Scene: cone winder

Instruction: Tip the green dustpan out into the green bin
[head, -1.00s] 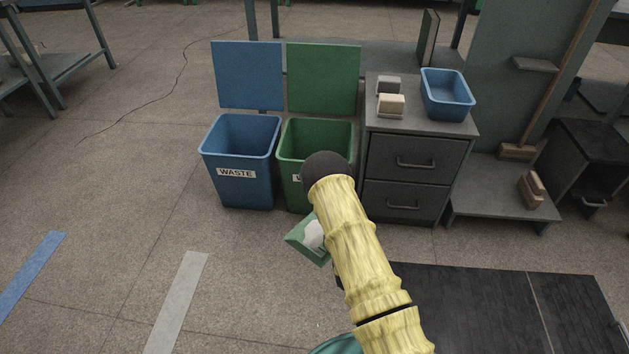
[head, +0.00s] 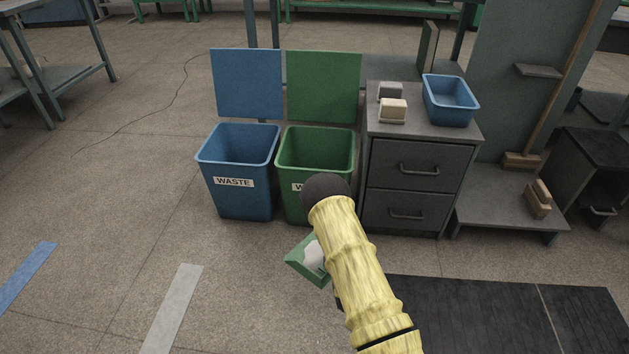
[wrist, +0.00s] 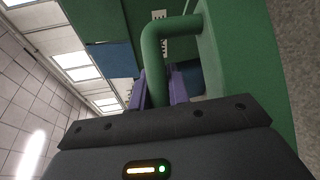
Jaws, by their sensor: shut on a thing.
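The green dustpan (head: 308,262) shows beside my arm in the head view, with pale white-grey matter lying in it. In the wrist view my gripper (wrist: 166,92) is shut on the green handle (wrist: 155,62) of the dustpan, and the pan's green body (wrist: 240,60) fills the right side. My sleeved arm hides the gripper in the head view. The green bin (head: 318,150) stands open, its lid (head: 324,86) raised behind it. My arm covers part of its front and label. The dustpan is in front of the bin and lower than its rim in the picture.
An open blue bin (head: 238,170) labelled WASTE stands left of the green one. A grey drawer cabinet (head: 408,185) stands close on its right, with a blue tub (head: 450,100) on top. A dark mat (head: 480,315) lies at lower right. The floor at left is mostly open.

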